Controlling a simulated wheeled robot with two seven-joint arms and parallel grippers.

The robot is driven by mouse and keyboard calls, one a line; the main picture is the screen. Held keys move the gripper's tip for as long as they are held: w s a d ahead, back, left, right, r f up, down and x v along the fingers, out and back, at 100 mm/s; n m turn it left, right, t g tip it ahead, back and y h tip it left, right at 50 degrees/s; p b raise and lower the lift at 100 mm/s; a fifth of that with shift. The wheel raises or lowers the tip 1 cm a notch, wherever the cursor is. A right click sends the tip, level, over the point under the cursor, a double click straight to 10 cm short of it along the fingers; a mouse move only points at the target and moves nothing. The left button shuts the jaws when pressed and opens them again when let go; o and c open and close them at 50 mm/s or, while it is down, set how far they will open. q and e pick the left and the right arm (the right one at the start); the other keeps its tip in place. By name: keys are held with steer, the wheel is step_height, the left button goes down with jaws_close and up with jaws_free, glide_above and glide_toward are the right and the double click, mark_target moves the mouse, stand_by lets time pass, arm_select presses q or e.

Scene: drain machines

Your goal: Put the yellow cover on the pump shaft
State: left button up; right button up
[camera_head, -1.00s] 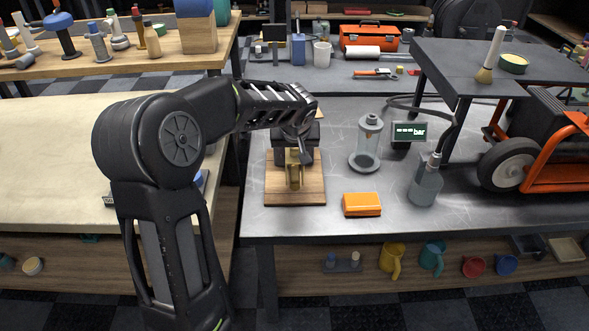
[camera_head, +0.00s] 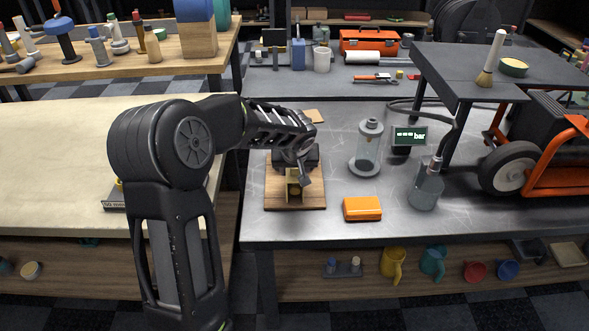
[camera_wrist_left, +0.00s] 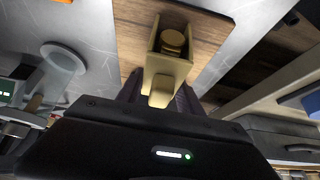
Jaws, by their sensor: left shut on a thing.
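The yellow cover (camera_head: 292,189), a dull brass-yellow channel shape, is over the wooden base (camera_head: 310,203) of the pump. It also shows in the left wrist view (camera_wrist_left: 159,67). My left gripper (camera_wrist_left: 160,97) is shut on its near narrow part, with a dark finger on each side. A round brass-coloured piece (camera_wrist_left: 173,42) shows between the cover's walls. The dark pump body (camera_head: 313,157) is partly hidden behind my gripper in the head view. I cannot tell whether the cover touches the base or how it meets the shaft. My right gripper is out of view.
A glass cylinder (camera_head: 367,148), an orange box (camera_head: 362,209), a grey bottle (camera_head: 427,187) and a small display (camera_head: 409,138) stand to the right on the metal bench. A pale table (camera_head: 60,150) is on the left. The bench's front right is clear.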

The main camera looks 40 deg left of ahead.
arm_select(q)
steer(key=shift+f, duration=0.15)
steer(key=o, duration=1.4)
steer(key=shift+r, duration=0.45)
steer(key=v, duration=1.1)
steer(key=shift+s+d+r+p, duration=0.15)
steer(key=shift+s+r+p, duration=0.05)
steer(key=shift+p, duration=0.25)
